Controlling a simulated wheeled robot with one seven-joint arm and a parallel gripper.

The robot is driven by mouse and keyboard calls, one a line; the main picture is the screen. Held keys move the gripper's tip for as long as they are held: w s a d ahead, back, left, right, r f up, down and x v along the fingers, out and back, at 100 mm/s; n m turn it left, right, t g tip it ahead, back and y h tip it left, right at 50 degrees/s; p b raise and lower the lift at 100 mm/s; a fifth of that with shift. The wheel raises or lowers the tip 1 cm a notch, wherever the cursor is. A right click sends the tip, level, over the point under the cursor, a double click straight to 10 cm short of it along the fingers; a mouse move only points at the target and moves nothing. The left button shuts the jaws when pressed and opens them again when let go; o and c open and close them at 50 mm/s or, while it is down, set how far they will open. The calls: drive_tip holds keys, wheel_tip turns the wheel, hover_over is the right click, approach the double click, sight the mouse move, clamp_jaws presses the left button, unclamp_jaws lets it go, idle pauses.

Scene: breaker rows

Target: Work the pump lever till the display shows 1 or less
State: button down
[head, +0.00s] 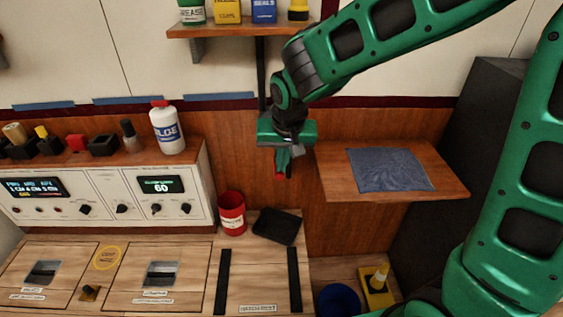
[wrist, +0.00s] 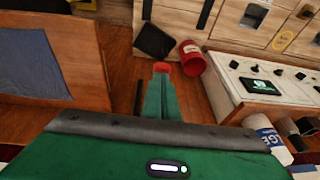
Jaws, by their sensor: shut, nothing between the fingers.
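The display (head: 161,185) on the white console reads 60; in the wrist view it shows small and blurred (wrist: 262,86). I cannot tell for sure which part is the pump lever. A yellow base with a pale upright handle (head: 377,285) stands at the lower right, beside a blue bucket. My gripper (head: 281,172) is shut and empty, pointing down in front of the wooden back panel, apart from both. Its red-tipped fingers show together in the wrist view (wrist: 161,75).
A red can (head: 231,213) and a black tray (head: 278,226) stand on the bench below my gripper. A wooden side shelf with a blue cloth (head: 390,169) lies to the right. A white bottle (head: 167,128) stands on the console ledge. A wall shelf (head: 240,28) hangs above.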

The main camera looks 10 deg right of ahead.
drive_tip(key=shift+s+d, duration=0.1)
drive_tip(key=shift+s, duration=0.15)
drive_tip(key=v, duration=0.3)
drive_tip(key=shift+w+d+r, duration=0.15)
drive_tip(key=shift+w+r, duration=0.1)
drive_tip(key=shift+w, duration=0.05)
drive_tip(key=s+r, duration=0.6)
drive_tip(key=r, duration=0.2)
drive_tip(key=shift+r, duration=0.2)
drive_tip(key=s+d+f+m+g+h, duration=0.15)
drive_tip(key=s+d, duration=0.25)
drive_tip(key=d, duration=0.6)
drive_tip(key=s+d+f+m, duration=0.1)
drive_tip(key=s+d+f, duration=0.15)
drive_tip(key=d, duration=0.75)
drive_tip(key=s+d+f+m+g, duration=0.1)
drive_tip(key=s+d+f, duration=0.1)
drive_tip(key=s+d, duration=0.2)
drive_tip(key=s+d+f+m+g+y, duration=0.1)
drive_tip(key=s+d, duration=0.3)
drive_tip(key=s, duration=0.6)
drive_tip(key=shift+s+d+f, duration=0.15)
drive_tip(key=shift+s+f, duration=0.2)
drive_tip(key=shift+f, duration=0.1)
drive_tip(key=shift+y, duration=0.25)
